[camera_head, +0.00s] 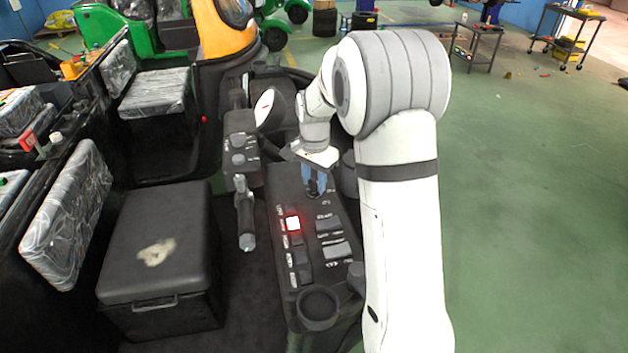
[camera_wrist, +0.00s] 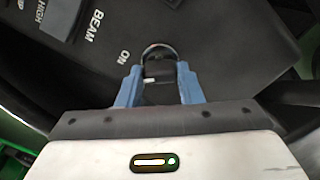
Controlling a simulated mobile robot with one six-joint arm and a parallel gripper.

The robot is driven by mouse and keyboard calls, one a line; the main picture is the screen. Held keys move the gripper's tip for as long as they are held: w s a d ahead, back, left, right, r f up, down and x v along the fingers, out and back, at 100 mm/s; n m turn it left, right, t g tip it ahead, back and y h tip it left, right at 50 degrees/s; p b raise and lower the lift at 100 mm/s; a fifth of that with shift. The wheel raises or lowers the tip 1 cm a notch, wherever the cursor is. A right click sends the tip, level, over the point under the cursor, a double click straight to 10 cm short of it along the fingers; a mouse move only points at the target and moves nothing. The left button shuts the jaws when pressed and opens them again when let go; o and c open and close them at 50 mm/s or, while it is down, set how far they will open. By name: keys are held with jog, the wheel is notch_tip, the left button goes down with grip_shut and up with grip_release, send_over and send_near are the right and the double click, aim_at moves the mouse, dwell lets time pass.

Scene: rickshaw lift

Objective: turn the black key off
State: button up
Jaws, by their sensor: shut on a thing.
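The black key (camera_wrist: 158,70) stands in a ring-edged switch on a dark panel in the wrist view. A white "ON" label is printed to its upper left, and a short pale mark shows at the key's lower edge. My gripper (camera_wrist: 159,84) has its two blue fingers on either side of the key and is shut on it. In the head view my gripper (camera_head: 315,188) reaches down to the upper part of the black control panel (camera_head: 322,272). The key is hidden there by the gripper and wrist.
A red light (camera_head: 293,223) glows on the panel, near several rocker switches. A lever (camera_head: 245,215) stands left of the panel, and a black box seat (camera_head: 160,240) is farther left. A cup-like ring (camera_head: 318,306) is at the panel's near end. Green floor (camera_head: 530,200) is open at right.

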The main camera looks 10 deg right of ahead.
aim_at(314, 181)
jog(key=n+b, duration=0.1)
jog(key=n, duration=0.4)
jog(key=shift+b, duration=0.3)
jog(key=shift+n+b, duration=0.4)
jog(key=shift+n, duration=2)
jog(key=o, duration=1)
jog(key=shift+r, duration=0.1)
notch_tip(314, 181, up, 8)
jog(key=shift+f+b, duration=0.15)
jog(key=shift+b, duration=0.35)
